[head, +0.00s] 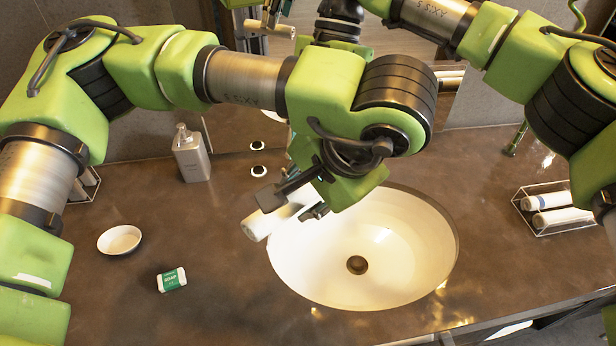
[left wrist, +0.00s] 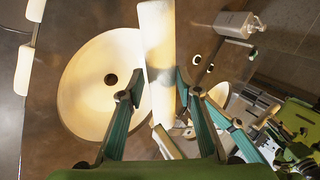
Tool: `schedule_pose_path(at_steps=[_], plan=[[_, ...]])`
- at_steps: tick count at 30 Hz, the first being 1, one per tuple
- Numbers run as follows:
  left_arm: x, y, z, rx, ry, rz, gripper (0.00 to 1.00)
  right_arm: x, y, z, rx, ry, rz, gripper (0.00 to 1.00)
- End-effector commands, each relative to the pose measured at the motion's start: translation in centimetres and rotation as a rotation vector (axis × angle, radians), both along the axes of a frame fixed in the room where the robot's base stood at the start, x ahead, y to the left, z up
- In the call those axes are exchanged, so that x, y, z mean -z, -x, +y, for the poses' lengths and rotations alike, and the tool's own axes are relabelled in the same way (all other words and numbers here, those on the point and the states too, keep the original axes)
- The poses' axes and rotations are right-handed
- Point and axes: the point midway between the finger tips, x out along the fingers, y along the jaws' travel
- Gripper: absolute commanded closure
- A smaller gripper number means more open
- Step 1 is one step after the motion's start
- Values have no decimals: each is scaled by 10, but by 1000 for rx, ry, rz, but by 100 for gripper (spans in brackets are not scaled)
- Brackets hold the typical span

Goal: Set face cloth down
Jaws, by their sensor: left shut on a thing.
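The face cloth is a white roll (head: 262,224) held by my left gripper (head: 292,200) above the left part of the sink. In the left wrist view, the roll (left wrist: 157,45) lies between the fingers of my left gripper (left wrist: 155,95), with the sink below it. My left gripper is shut on the roll, and the roll is clear of the counter. My right arm comes in from the right, but its gripper is outside the picture. A wire holder (head: 541,230) at the right of the sink bears two similar white rolls (head: 562,217).
The white oval sink (head: 410,270) is set in the brown counter. Left of it are a soap box (head: 171,279), a small white dish (head: 119,240) and a grey dispenser (head: 191,155). Another wire holder is partly hidden behind my left arm. Counter around the soap box is clear.

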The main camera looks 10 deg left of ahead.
Motion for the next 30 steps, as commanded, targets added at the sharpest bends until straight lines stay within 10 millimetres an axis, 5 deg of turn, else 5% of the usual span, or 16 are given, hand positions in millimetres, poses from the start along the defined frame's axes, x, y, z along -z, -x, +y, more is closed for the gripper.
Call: schedule_pose_path(at_steps=[9, 22, 27, 30], plan=[[0, 0, 0, 0, 0, 0, 89, 44, 18, 6, 0, -1, 1, 48], [0, 0, 0, 0, 0, 0, 89, 52, 22, 7, 1, -3, 0, 48], [0, 0, 0, 0, 1, 0, 88, 52, 21, 8, 1, -3, 0, 88], [0, 0, -1, 3, 3, 1, 88, 52, 21, 8, 2, -4, -2, 89]])
